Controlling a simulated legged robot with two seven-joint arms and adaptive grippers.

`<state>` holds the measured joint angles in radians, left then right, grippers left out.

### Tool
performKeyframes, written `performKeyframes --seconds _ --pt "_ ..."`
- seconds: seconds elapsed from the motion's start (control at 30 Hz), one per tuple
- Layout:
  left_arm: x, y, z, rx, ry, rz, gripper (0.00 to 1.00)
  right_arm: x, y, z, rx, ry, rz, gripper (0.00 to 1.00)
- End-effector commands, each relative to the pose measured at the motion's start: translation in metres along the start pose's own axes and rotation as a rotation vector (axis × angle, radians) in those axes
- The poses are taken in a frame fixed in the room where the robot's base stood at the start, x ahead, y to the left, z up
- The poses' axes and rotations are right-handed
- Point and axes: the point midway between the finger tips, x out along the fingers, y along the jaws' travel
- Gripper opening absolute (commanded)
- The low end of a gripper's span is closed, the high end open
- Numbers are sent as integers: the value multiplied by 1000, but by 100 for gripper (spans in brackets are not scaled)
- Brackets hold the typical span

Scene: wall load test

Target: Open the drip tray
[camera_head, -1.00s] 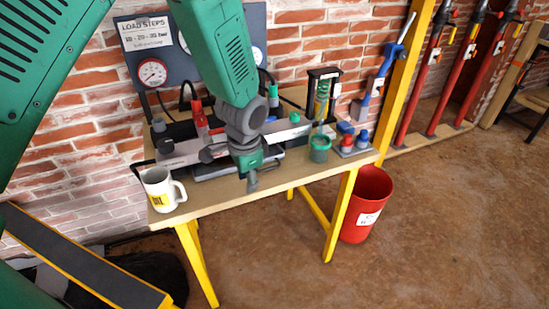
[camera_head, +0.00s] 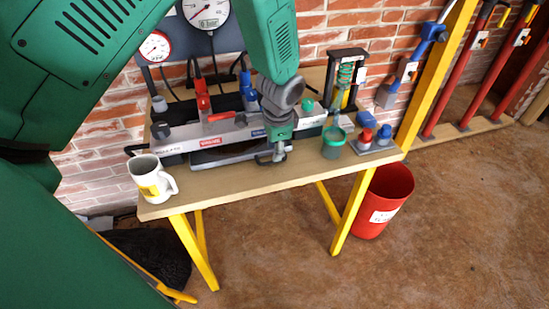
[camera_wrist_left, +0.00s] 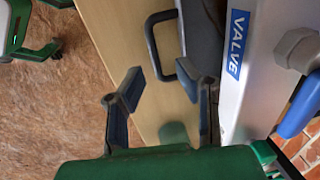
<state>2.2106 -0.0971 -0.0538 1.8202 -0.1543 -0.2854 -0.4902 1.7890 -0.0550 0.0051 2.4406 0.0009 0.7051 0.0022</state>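The drip tray (camera_head: 222,154) is a dark, flat tray under the long silver manifold (camera_head: 200,140) on the bench. In the left wrist view its dark grey body (camera_wrist_left: 200,38) lies beside the manifold marked VALVE (camera_wrist_left: 250,50), and its black loop handle (camera_wrist_left: 153,42) sticks out over the wood. My left gripper (camera_head: 271,158) is at the tray's right front in the head view. In the left wrist view its two fingers (camera_wrist_left: 168,92) are apart and empty, with the handle ahead of the gap, not between the fingertips.
A white mug (camera_head: 148,182) stands at the bench's (camera_head: 230,183) left front corner. A green cup (camera_head: 333,143) and a block with red and blue knobs (camera_head: 370,147) stand to the right. A red bin (camera_head: 385,200) is on the floor. The bench's front strip is mostly clear.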

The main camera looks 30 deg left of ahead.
Motion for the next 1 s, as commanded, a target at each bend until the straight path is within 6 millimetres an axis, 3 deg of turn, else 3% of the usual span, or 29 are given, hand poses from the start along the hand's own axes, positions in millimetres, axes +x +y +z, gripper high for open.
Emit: performKeyframes --seconds 0.1,0.3,0.63,0.7,0.73,1.0 --pt "20 2 -1 2 0 -1 29 3 0 0 0 0 0 40" --pt "39 0 0 0 1 1 29 4 0 0 1 0 1 40" --pt "41 -1 1 0 3 0 29 4 0 0 0 0 0 40" --pt "41 0 0 0 2 0 4 4 0 0 0 0 0 40" --pt "41 0 0 0 2 0 0 4 0 0 0 0 0 40" --pt "39 -1 -1 0 3 -3 0 3 0 0 1 0 0 40"
